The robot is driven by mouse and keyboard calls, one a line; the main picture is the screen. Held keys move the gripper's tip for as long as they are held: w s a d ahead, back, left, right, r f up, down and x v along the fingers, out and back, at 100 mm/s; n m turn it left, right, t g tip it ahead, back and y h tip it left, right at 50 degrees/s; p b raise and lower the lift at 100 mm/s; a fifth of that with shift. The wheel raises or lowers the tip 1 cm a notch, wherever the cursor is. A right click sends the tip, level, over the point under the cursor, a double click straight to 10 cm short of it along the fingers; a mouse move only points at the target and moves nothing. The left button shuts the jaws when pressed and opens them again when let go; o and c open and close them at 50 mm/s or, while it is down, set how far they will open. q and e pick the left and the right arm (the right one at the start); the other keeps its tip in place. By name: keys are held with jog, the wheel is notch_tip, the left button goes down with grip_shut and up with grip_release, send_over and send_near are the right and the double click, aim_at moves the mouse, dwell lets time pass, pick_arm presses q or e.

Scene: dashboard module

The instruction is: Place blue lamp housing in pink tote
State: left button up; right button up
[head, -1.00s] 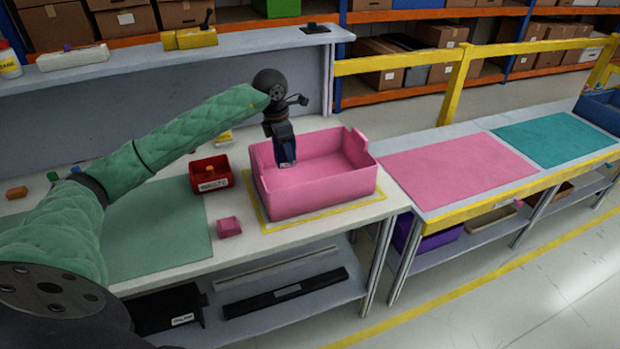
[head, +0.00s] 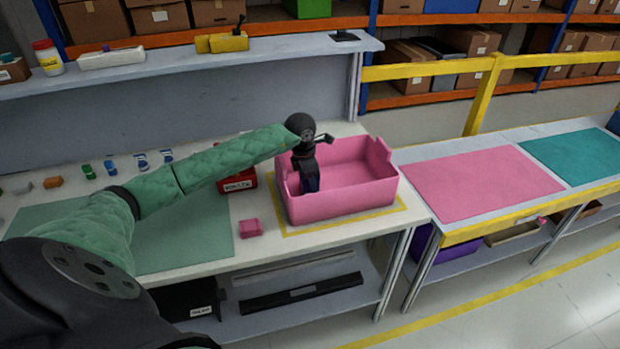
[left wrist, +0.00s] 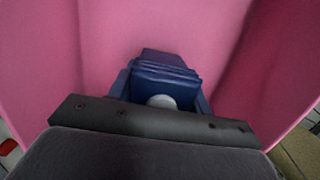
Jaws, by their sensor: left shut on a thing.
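The pink tote (head: 345,201) stands on the worktable's right end, inside a yellow outline. My left gripper (head: 309,186) points down into the tote's left part. In the left wrist view, it is shut on the blue lamp housing (left wrist: 162,72), a dark blue stepped block with a pale round part. Pink tote walls (left wrist: 55,60) surround the housing in that view. I cannot tell whether the housing touches the tote floor. In the head view the housing is hard to separate from the dark fingers. My right gripper is not in view.
A red bin (head: 238,184) stands left of the tote, and a small pink block (head: 250,228) lies in front of it. Several small parts lie at the table's back left. A yellow rail (head: 420,71) and a lower bench with a pink mat (head: 480,184) are to the right.

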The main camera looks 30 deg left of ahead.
pick_arm(q)
jog(key=shift+f, duration=0.25)
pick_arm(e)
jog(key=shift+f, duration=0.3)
pick_arm(q)
jog(key=shift+f, duration=0.1)
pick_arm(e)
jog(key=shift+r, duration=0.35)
pick_arm(q)
jog(key=o, duration=1.1)
jog(key=shift+c, duration=0.2)
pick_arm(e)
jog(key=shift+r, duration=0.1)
